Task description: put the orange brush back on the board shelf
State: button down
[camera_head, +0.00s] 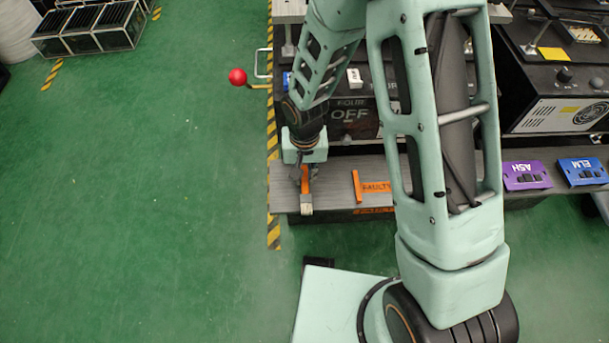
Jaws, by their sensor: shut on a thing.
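The orange brush (306,190) is upright in the picture, with its orange handle up and its pale grey head (306,208) toward the front. My gripper (303,178) is shut on its handle and hides part of it. Gripper and brush are over the left end of the grey board shelf (334,196). The brush head reaches the shelf's front edge in the picture. I cannot tell whether the brush touches the shelf or hangs just above it.
My arm hides the shelf's middle. Purple "ASH" (525,175) and blue "ELM" (582,171) plates sit further right. A red ball-ended lever (238,77) sticks out left.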

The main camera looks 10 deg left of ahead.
aim_at(305, 180)
jog(key=c, duration=1.9)
grip_release()
notch_tip(305, 180, up, 12)
jog(key=p, duration=0.3)
jog(key=shift+s, duration=0.15)
jog(key=shift+d, duration=0.15)
